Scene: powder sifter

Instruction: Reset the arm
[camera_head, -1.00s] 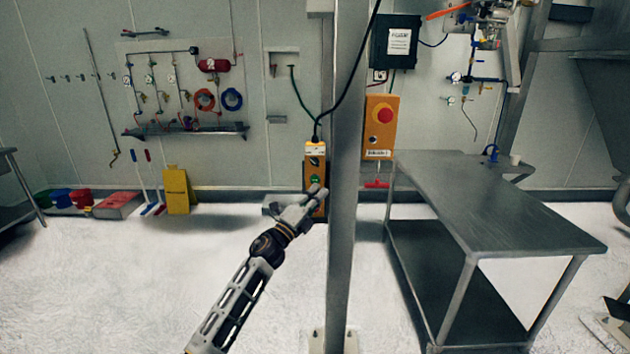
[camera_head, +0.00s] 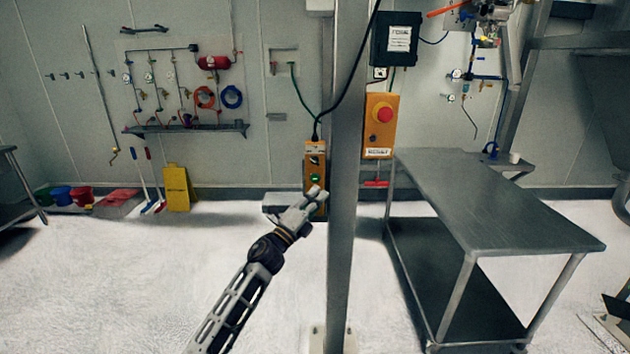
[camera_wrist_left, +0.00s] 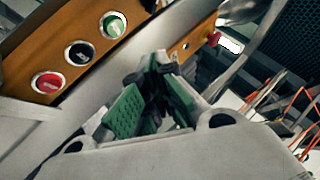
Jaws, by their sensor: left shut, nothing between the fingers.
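My left gripper (camera_head: 318,194) reaches up from the bottom of the head view. It is shut and empty, with its tips in front of the lower end of an orange control box (camera_head: 315,165) hanging beside the grey post. In the left wrist view the green-padded fingers (camera_wrist_left: 150,98) come together at their tips. The orange box (camera_wrist_left: 60,55) is at the upper left there, with a green button (camera_wrist_left: 113,25), a black switch (camera_wrist_left: 79,53) and a red button (camera_wrist_left: 47,82). I cannot tell whether the fingertips touch the box. My right gripper is not in view.
A grey post (camera_head: 345,230) stands just right of my left gripper. A steel table (camera_head: 490,200) is to the right of the post. A box with a red emergency button (camera_head: 382,115) is at the post. A yellow floor sign (camera_head: 178,189) stands by the wall.

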